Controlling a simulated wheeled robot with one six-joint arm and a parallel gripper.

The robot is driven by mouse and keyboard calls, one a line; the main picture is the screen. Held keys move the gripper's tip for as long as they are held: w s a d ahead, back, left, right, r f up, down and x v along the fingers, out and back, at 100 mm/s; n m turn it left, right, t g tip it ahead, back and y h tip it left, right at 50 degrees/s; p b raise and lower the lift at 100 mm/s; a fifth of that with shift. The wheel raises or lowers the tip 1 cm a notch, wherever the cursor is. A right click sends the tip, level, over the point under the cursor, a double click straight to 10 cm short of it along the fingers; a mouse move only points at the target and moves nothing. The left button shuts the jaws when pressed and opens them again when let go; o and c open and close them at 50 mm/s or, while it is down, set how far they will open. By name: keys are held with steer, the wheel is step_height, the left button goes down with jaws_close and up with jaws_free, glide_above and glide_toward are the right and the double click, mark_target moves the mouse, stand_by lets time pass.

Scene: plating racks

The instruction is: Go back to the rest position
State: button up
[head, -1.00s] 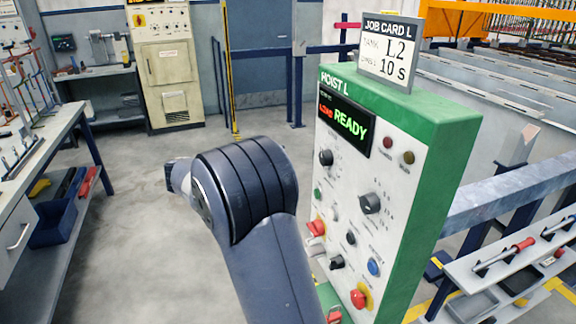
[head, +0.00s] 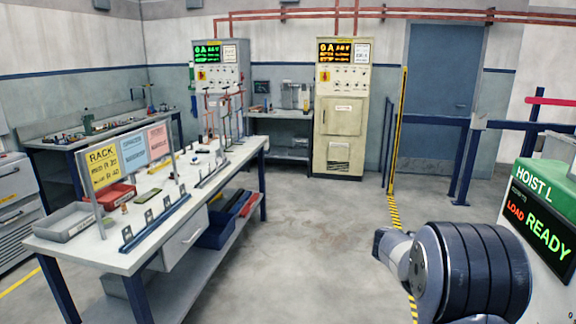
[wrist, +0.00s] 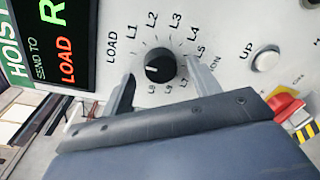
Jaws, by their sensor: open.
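My gripper (wrist: 165,90) shows in the wrist view with its two fingers apart, on either side of a black rotary knob (wrist: 160,65). I cannot tell whether the fingers touch it. The knob is on the hoist panel (wrist: 225,30), with LOAD and several L labels around it. In the head view the hoist box (head: 546,215) stands at the right edge and reads LOAD READY. My gripper is hidden there behind my arm.
A white UP button (wrist: 265,60) and a red switch (wrist: 287,105) sit right of the knob. A workbench (head: 90,255) with racks and trays stands at the left. Two cabinets (head: 340,145) stand at the back. The floor (head: 300,240) between is clear.

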steer(key=shift+s+d+f, duration=0.1)
steer(key=shift+s+d, duration=0.05)
steer(key=shift+d, duration=0.45)
